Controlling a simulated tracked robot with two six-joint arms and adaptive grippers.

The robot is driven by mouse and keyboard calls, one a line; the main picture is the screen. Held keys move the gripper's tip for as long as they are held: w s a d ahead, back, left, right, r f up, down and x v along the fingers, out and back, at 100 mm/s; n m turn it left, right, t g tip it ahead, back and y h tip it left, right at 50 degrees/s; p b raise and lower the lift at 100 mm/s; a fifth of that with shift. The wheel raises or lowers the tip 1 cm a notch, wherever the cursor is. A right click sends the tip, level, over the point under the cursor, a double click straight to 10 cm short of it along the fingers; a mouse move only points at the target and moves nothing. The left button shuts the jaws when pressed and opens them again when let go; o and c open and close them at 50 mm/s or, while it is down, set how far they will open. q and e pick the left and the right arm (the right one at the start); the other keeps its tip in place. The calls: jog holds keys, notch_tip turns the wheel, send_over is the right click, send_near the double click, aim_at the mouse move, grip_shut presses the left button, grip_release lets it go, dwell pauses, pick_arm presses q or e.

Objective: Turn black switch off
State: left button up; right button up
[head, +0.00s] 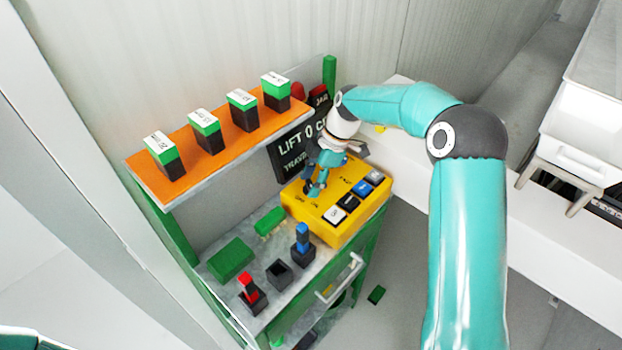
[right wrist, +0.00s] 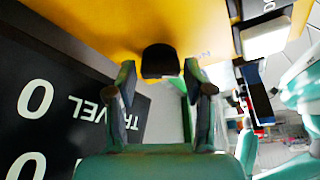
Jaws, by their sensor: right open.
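A yellow control box (head: 318,222) stands at the right end of the shelf unit. The box also fills the top of the right wrist view (right wrist: 95,22). A black switch (right wrist: 160,62) sticks out from its yellow face in the right wrist view. My right gripper (head: 315,188) is over the box's upper left part and hides the switch in the head view. In the right wrist view the gripper's two fingers (right wrist: 160,84) are open, with the switch between and just beyond their tips. I cannot tell whether they touch it. My left gripper is not in view.
White (head: 335,215), black (head: 348,202) and blue (head: 362,188) push-buttons line the box's right side. A dark sign (head: 294,140) stands close behind the gripper. An orange shelf (head: 222,140) holds several green-and-black blocks. Red (head: 247,285) and blue (head: 302,240) handles stand on the lower shelf.

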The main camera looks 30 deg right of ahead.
jog(key=shift+c, duration=0.2)
jog(key=c, duration=0.8)
